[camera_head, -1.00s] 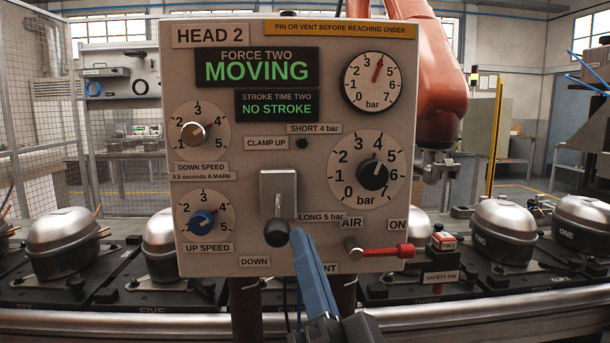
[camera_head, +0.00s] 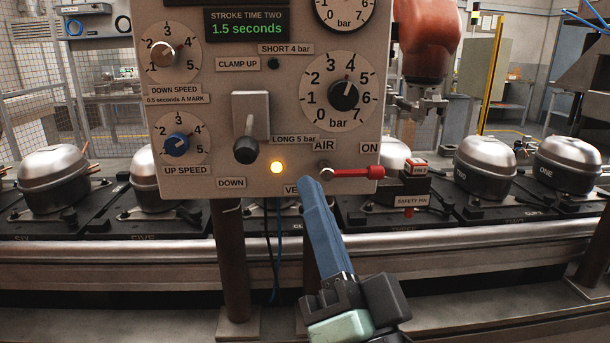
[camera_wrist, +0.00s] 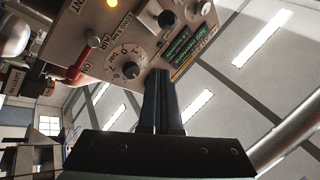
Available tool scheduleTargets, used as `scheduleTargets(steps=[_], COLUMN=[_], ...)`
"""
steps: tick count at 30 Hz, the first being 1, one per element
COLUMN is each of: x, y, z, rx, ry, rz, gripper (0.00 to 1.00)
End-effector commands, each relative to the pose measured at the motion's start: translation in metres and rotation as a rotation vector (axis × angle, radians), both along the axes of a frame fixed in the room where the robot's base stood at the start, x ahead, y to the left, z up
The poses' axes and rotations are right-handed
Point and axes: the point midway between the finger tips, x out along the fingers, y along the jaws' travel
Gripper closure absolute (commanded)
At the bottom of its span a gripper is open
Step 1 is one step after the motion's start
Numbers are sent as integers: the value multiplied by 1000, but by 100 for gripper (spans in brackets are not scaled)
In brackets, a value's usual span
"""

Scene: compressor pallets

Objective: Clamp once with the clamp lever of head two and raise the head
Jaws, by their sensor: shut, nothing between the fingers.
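The HEAD 2 panel (camera_head: 300,125) stands ahead, its top cut off in the head view. Its clamp lever (camera_head: 246,150) has a black knob and points down from its grey plate, towards the DOWN label (camera_head: 231,183). An amber lamp (camera_head: 277,167) is lit to the right of the knob. The stroke display (camera_head: 247,24) reads 1.5 seconds. The CLAMP UP indicator (camera_head: 274,63) is dark. My gripper (camera_head: 312,182) is shut and empty, its blue fingers right of and below the knob, apart from it, partly covering the VENT label. The fingers also show in the wrist view (camera_wrist: 162,75).
A red AIR handle (camera_head: 355,172) sits close right of my fingertips, towards ON. A safety pin block (camera_head: 412,185) is beyond it. Silver compressors (camera_head: 485,165) stand on dark pallets along a conveyor rail (camera_head: 130,248). An orange robot arm (camera_head: 425,40) hangs behind the panel.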

Motion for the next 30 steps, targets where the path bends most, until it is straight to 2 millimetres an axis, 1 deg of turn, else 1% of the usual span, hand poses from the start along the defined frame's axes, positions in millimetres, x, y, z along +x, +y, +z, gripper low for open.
scheduleTargets(steps=[1,3,7,11,20,23,26,29,30], x=[-9,-18,-29,-33,-33,-32,-29,-27,-28], y=[-3,-6,-8,-8,-8,-4,6,20,25], z=[-8,-12,-16,-16,-15,-9,9,36,50], rx=[0,0,0,0,0,-38,-136,-274,-331], ry=[0,-1,0,-2,-2,-16,-52,-111,-139], rz=[-5,-6,-3,-3,-3,-22,-80,-183,-236], gripper=[100,100,100,100,100,100,100,100,100])
